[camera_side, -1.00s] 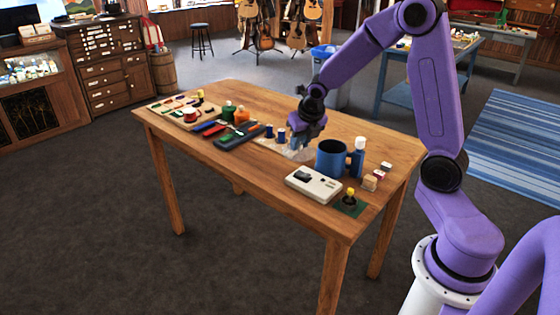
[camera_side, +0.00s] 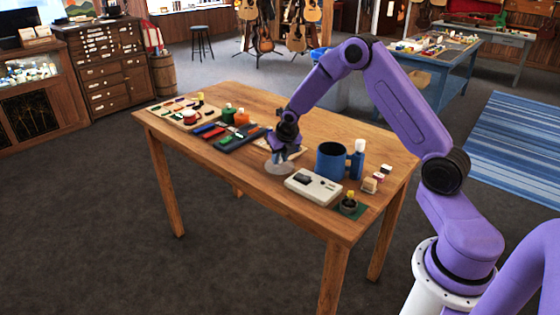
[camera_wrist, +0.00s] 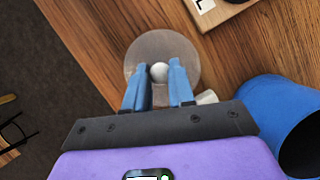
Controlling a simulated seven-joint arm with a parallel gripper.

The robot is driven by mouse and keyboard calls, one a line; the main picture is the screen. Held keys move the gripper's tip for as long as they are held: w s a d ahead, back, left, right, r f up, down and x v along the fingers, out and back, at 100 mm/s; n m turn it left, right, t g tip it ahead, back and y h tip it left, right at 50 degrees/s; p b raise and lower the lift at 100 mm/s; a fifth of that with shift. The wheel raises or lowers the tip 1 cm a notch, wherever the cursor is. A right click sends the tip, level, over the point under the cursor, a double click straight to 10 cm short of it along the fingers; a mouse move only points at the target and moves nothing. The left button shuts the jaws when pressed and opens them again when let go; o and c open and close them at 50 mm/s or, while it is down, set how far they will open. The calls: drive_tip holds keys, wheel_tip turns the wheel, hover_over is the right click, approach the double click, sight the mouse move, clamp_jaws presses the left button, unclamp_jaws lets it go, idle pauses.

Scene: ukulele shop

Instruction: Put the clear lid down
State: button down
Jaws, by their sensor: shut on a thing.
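The clear lid (camera_side: 279,168) is a round see-through disc with a pale knob. It shows in the wrist view (camera_wrist: 184,46) with the white knob (camera_wrist: 159,72) between the blue fingers. My gripper (camera_side: 283,157) is shut on the lid by its knob, fingers pointing down; it also shows in the wrist view (camera_wrist: 159,78). The lid looks level over bare wood near the table's front edge, left of the white box-shaped device. I cannot tell whether it touches the table.
The white device (camera_side: 313,186) and blue mug (camera_side: 331,160) stand to the right, with a blue bottle (camera_side: 357,160) beyond. A dark tray (camera_side: 232,139) of tools lies to the left. The table (camera_side: 262,187) has a narrow bare strip along its front edge.

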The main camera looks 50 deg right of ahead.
drive_tip(key=shift+f, duration=0.8)
drive_tip(key=shift+f, duration=0.15)
drive_tip(key=c, duration=1)
unclamp_jaws()
drive_tip(key=shift+o, duration=0.2)
drive_tip(key=v, duration=1.2)
drive_tip(key=shift+s, duration=0.15)
